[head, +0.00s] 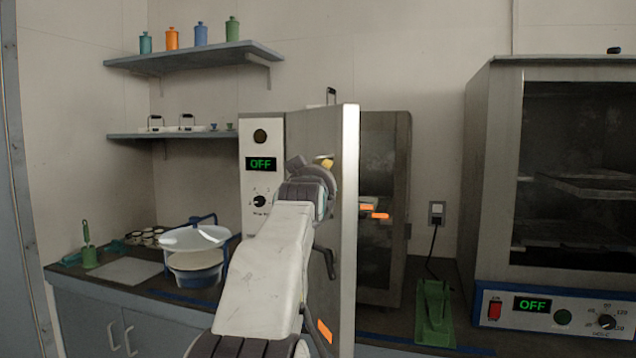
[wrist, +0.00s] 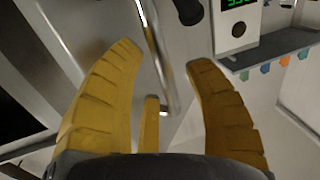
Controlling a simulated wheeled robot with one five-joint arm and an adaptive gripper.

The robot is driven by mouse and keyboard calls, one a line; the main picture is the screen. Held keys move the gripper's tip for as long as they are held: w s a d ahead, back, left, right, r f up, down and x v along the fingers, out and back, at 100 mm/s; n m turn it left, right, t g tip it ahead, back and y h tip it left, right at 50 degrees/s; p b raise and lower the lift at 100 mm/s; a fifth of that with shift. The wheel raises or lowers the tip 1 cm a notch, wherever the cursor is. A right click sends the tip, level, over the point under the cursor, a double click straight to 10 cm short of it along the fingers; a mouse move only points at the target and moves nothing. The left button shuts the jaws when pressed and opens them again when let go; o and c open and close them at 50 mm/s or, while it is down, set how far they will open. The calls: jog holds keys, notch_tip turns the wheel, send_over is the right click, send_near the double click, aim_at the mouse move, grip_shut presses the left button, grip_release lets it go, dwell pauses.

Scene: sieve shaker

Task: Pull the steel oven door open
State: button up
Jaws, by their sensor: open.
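The steel oven (head: 384,270) stands on the counter, with its control panel (head: 262,221) at left. Its steel door (head: 318,128) stands swung out toward me, its pale near edge upright in front of the oven body. My gripper (head: 326,162) is at the door's outer face, mostly hidden behind my wrist in the head view. In the wrist view, my gripper (wrist: 162,58) is open, its yellow fingers apart on either side of the steel handle bar (wrist: 155,40). I cannot tell whether any finger touches the bar.
A second oven (head: 480,180) with a dark window and a blue panel stands at right. A green stand (head: 434,310) is on the counter between the ovens. Bowls (head: 196,262) and a green scoop holder (head: 88,250) are at left. Shelves (head: 195,57) with bottles hang above.

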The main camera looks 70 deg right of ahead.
jog(key=v, duration=1.2)
dwell(0.4)
